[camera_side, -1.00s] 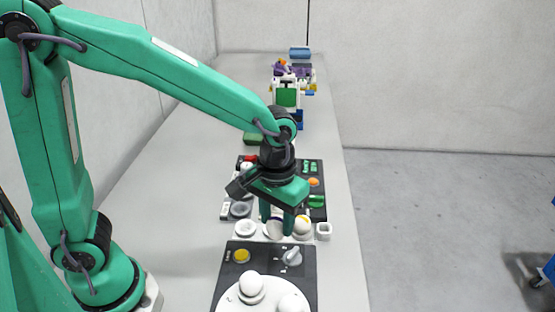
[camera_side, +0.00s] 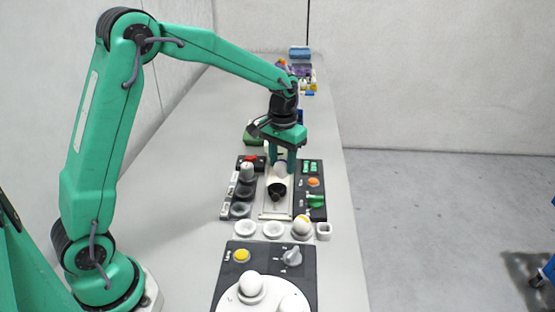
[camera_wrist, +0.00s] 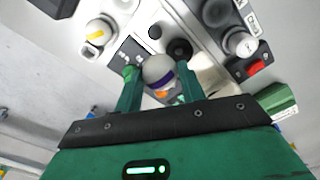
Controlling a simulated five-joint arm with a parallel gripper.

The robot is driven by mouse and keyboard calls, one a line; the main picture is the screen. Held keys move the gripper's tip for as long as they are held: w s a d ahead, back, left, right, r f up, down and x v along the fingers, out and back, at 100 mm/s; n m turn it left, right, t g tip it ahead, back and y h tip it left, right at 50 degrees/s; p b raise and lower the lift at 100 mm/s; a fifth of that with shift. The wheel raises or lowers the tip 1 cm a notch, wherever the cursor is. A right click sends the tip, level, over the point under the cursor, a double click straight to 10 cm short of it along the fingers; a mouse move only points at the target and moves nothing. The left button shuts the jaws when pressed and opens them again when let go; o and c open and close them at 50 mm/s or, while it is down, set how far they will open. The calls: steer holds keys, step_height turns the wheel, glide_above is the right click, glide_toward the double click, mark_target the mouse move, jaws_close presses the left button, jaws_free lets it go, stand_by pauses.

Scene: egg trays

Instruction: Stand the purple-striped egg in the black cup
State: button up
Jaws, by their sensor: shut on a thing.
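My gripper (camera_side: 283,163) is shut on the purple-striped egg (camera_side: 281,169), a pale egg held between the two green fingers. In the wrist view the egg (camera_wrist: 158,70) shows its purple band between the fingertips (camera_wrist: 157,80). The black cup (camera_side: 277,190) is on the pale central strip, nearer the camera and just below the egg in the side view. In the wrist view the black cup (camera_wrist: 180,50) appears just beyond the egg, slightly right. The egg looks apart from it; its exact height above the strip is hard to tell.
Panels with dark round cups (camera_side: 241,210) and an orange button (camera_side: 313,182) flank the strip. In front are empty white cups (camera_side: 273,229) and a yellow-striped egg (camera_side: 302,227). A knob panel (camera_side: 291,257) is nearest. Toy blocks (camera_side: 300,70) stand far back.

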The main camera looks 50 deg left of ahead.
mark_target(277, 175)
steer(key=a, duration=0.1)
steer(key=w+a, duration=0.1)
steer(key=a, duration=0.2)
steer(key=shift+w+f, duration=0.3)
steer(key=shift+w, duration=0.1)
steer(key=shift+f, duration=0.15)
steer(key=shift+f, duration=3)
steer(key=shift+f, duration=0.6)
steer(key=o, duration=0.8)
steer(key=shift+c, duration=0.2)
